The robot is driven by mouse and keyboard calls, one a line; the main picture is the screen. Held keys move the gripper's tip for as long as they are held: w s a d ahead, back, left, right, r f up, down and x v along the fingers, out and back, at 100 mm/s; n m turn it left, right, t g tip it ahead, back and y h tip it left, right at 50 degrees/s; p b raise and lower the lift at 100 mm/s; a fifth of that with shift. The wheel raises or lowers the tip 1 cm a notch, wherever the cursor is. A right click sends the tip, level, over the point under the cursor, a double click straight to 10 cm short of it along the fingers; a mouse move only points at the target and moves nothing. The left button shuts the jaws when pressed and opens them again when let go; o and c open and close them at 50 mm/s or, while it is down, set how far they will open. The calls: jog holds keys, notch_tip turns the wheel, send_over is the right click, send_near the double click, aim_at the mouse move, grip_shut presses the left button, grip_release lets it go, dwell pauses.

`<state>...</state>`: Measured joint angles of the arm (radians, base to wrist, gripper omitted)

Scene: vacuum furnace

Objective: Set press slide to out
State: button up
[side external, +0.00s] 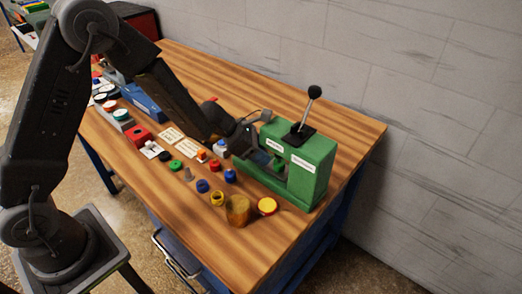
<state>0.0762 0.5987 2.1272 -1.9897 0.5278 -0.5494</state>
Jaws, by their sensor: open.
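The press slide cannot be made out clearly; my gripper and the press frame cover that area.
Several small coloured caps and knobs, a yellow-brown jar (238,211) and a yellow disc (267,206) stand in front of the press. A red box (141,136) and a blue box (142,101) lie further left. The table's right end is clear, before the grey wall (440,90).

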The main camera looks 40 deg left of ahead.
jog(key=shift+c, duration=0.4)
grip_shut()
jog(key=shift+a, duration=0.15)
jog(key=a, duration=1)
jog(key=shift+a, duration=0.15)
jog(key=shift+c, duration=0.8)
grip_release()
jog(key=shift+a+r, duration=0.1)
jog(key=shift+o, duration=1.2)
jog(key=v, duration=1.3)
jog(key=shift+s+r, duration=0.25)
